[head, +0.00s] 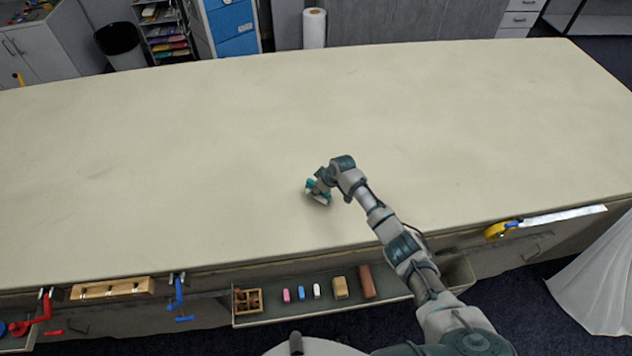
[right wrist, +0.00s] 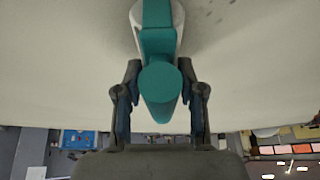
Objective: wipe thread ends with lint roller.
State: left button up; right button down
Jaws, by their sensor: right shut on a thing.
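The lint roller (head: 319,197) has a teal handle and a white roller end. My right gripper (head: 322,182) holds it low at the middle of the cloth table, near its front half. In the right wrist view the jaws (right wrist: 160,92) are shut around the teal handle (right wrist: 160,80), and the white roller head (right wrist: 136,14) shows at the top, partly hidden by the handle. I cannot tell whether the roller touches the cloth. Several small dark specks, likely thread ends (right wrist: 220,14), lie on the cloth right of the roller. My left gripper is not in view.
The cream cloth table (head: 180,150) is wide and otherwise bare. An open drawer (head: 330,308) with small blocks hangs at the front edge. Red and blue clamps (head: 177,294), a wooden piece (head: 112,289) and a yellow tape measure (head: 497,229) line that edge.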

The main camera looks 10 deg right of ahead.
jog(key=shift+s+f+p, duration=0.15)
jog(key=shift+s+p, duration=1.75)
jog(key=shift+p, duration=0.4)
jog(key=shift+s, duration=0.4)
jog(key=shift+s+r, duration=0.2)
jog(key=shift+s, duration=0.75)
jog(key=shift+s+r, duration=0.15)
jog(key=shift+s, duration=0.8)
jog(key=shift+a, duration=0.1)
jog(key=shift+w+r, duration=0.1)
jog(key=shift+r, duration=2.9)
jog(key=shift+r, duration=0.1)
